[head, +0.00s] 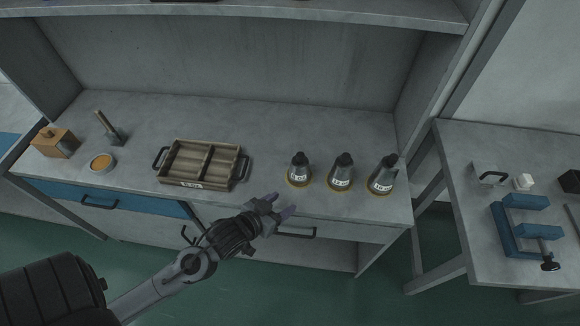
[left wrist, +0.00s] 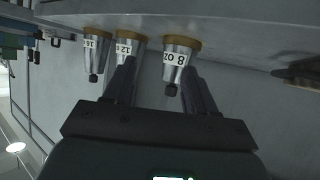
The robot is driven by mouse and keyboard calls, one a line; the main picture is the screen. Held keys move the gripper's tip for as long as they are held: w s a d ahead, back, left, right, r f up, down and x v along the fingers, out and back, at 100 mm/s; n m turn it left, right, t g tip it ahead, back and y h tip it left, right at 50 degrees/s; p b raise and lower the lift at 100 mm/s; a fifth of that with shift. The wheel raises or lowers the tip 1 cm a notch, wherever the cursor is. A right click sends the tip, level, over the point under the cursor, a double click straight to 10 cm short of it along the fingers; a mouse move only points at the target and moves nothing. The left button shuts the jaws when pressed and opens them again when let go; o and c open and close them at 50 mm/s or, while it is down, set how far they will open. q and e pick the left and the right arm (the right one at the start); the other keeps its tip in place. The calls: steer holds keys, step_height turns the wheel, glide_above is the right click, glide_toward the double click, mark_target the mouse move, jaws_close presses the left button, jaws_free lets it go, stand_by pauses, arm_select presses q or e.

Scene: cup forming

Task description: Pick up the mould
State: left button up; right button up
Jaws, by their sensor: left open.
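Three metal cone-shaped moulds with dark knobs and tan bases stand in a row on the counter: the 8 oz mould (head: 299,170), the 12 oz mould (head: 341,173) and the 16 oz mould (head: 383,175). My left gripper (head: 277,206) is open and empty at the counter's front edge, left of and nearer than the 8 oz mould, apart from it. The left wrist view is upside down. It shows the 8 oz mould (left wrist: 179,62) near the right finger, the 12 oz mould (left wrist: 127,48) partly behind the left finger, and the 16 oz mould (left wrist: 94,48). My right gripper is not in view.
A wooden tray (head: 239,172) with a label stands left of the moulds. A small bowl (head: 103,162), a brush-like tool (head: 110,131) and a wooden box (head: 53,143) are farther left. A blue vise (head: 522,222) stands on the right table. An upper shelf (head: 300,10) overhangs.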

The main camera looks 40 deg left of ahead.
mark_target(297, 160)
arm_select(q)
steer(key=w+a+r+t, duration=0.1)
steer(key=w, duration=0.2)
steer(key=w+a+r+t, duration=0.1)
steer(key=w+a+r, duration=0.1)
steer(key=w, duration=0.1)
steer(key=w+a+r+t, duration=0.1)
steer(key=w+a, duration=0.1)
steer(key=w, duration=0.1)
steer(key=shift+a+r+m+t, duration=0.25)
steer(key=shift+r+m+t, duration=0.05)
steer(key=shift+r+t, duration=0.1)
steer(key=shift+w+f+b, duration=0.3)
steer(key=shift+w+f, duration=0.05)
steer(key=shift+w, duration=0.25)
steer(key=shift+w+f+b, duration=0.25)
steer(key=shift+w, duration=0.75)
steer(key=shift+w+f+b, duration=0.2)
steer(key=shift+w, duration=0.8)
steer(key=c, duration=1)
jaws_close()
